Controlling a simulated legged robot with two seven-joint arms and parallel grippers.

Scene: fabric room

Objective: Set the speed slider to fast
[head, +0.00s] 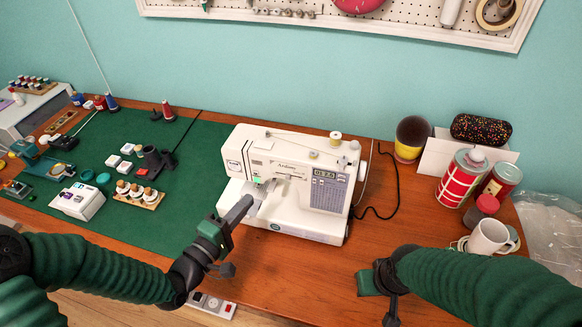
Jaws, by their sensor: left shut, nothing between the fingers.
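A white sewing machine (292,178) stands on the wooden table, with a grey panel (328,190) on its right front and a needle area at its left. I cannot make out the speed slider at this size. My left gripper (245,203) is shut and empty; its tip is at the machine's lower left front, near the needle area and hiding part of the bed. I cannot tell if it touches the machine. My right gripper (368,284) is low over the table's front, right of the machine, and its fingers do not show clearly.
A green cutting mat (180,215) with thread spools, small boxes and tools lies left. A white mug (490,237), red cans (462,178) and a patterned case (481,128) stand right. A black cable (385,175) runs beside the machine. Bare table (300,270) lies in front.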

